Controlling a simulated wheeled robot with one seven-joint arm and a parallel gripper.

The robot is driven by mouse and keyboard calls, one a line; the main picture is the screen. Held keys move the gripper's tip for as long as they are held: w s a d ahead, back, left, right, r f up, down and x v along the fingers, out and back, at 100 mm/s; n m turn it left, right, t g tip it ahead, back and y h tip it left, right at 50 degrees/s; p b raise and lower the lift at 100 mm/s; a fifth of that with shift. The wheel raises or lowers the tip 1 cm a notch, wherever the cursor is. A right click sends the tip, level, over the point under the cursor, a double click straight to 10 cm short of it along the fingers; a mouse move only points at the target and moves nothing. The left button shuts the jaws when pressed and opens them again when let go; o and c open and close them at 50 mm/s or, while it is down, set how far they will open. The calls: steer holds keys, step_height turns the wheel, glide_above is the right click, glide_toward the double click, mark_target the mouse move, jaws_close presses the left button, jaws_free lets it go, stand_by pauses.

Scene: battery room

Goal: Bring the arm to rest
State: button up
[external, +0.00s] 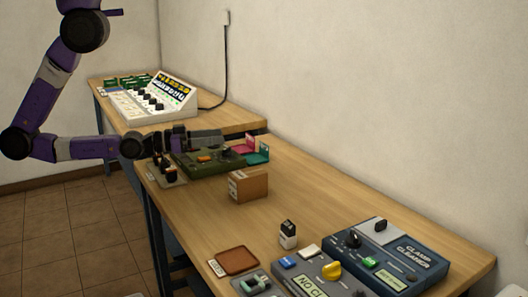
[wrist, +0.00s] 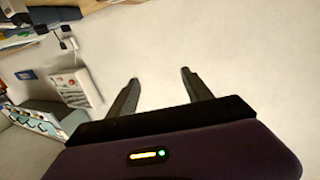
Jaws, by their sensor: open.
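My purple arm reaches in from the upper left in the external view, bent at the elbow, with its forearm about level. My gripper (external: 207,138) extends to the right over the dark green device (external: 215,160) on the near bench (external: 195,205). From this angle I cannot tell how high above the device it is. In the wrist view my gripper (wrist: 160,82) has its two dark fingers spread apart, with only plain pale wall between them. It holds nothing.
A small brown box (external: 248,185), pink and teal holders (external: 257,153) and a clamp cleaner (external: 400,255) occupy the bench. A white panel with black knobs (external: 152,100) stands on the far bench. Bare wood lies right of the box. Tiled floor is at left.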

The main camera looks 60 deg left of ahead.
steer(key=s+a+n+g+y, duration=0.2)
steer(key=s+a+y, duration=0.4)
steer(key=s+a, duration=0.5)
steer(key=s+n, duration=0.1)
steer(key=s, duration=0.3)
steer(key=shift+s+a+f, duration=0.35)
steer(key=shift+s+a, duration=0.05)
